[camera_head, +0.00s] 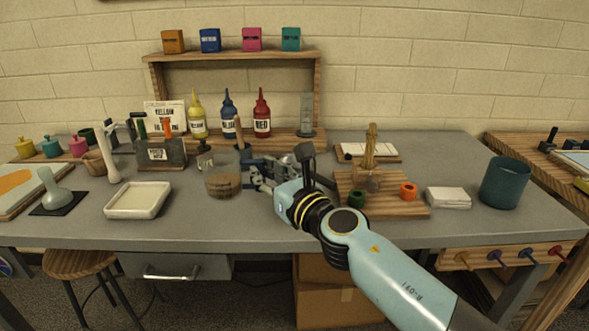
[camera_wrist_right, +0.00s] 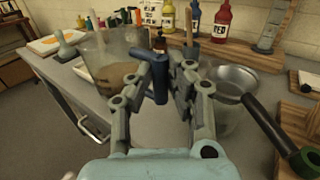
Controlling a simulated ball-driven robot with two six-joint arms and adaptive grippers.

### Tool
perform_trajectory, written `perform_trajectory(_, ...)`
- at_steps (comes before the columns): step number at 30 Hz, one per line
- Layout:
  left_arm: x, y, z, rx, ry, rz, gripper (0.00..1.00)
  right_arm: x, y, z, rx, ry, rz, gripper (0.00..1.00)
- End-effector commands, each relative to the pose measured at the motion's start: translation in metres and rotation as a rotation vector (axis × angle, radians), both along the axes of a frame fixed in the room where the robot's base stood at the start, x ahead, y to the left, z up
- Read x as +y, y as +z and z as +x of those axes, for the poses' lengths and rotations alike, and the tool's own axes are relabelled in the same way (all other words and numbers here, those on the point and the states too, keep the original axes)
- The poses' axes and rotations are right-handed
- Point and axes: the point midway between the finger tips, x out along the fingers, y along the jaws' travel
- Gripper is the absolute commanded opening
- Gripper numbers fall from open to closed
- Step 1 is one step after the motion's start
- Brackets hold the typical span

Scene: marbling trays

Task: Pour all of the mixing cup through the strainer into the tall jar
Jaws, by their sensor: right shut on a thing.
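The mixing cup (camera_head: 222,184) is a clear cup with brown liquid low inside. It looks about upright over the left-middle of the table, and I cannot tell whether it touches the tabletop. It also shows in the right wrist view (camera_wrist_right: 108,58). My right gripper (camera_head: 252,172) is shut on its blue handle (camera_wrist_right: 157,80), at the cup's right side. My left gripper is out of view.
A white tray (camera_head: 138,200) lies left of the cup. Yellow, blue and red (camera_head: 262,113) bottles and a tall clear cylinder (camera_head: 306,114) stand behind. A wooden board (camera_head: 402,208) with small pots, a white block (camera_head: 448,198) and a teal bin (camera_head: 505,182) are right.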

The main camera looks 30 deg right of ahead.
Motion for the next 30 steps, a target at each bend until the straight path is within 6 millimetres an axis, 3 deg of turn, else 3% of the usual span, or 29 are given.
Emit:
perform_trajectory(8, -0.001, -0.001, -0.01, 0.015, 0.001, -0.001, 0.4, -0.042, 0.013, 0.013, -0.003, 0.004, -0.011, 0.0)
perform_trajectory(14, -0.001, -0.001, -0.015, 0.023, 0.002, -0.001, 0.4, -0.096, 0.037, 0.029, -0.005, -0.001, -0.018, 0.0)
perform_trajectory(21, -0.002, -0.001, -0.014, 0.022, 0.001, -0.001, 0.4, -0.187, 0.095, 0.05, -0.004, -0.033, -0.021, 0.0)
perform_trajectory(30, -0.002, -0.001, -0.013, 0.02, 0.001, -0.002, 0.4, -0.258, 0.16, 0.06, -0.004, -0.082, -0.012, 0.0)
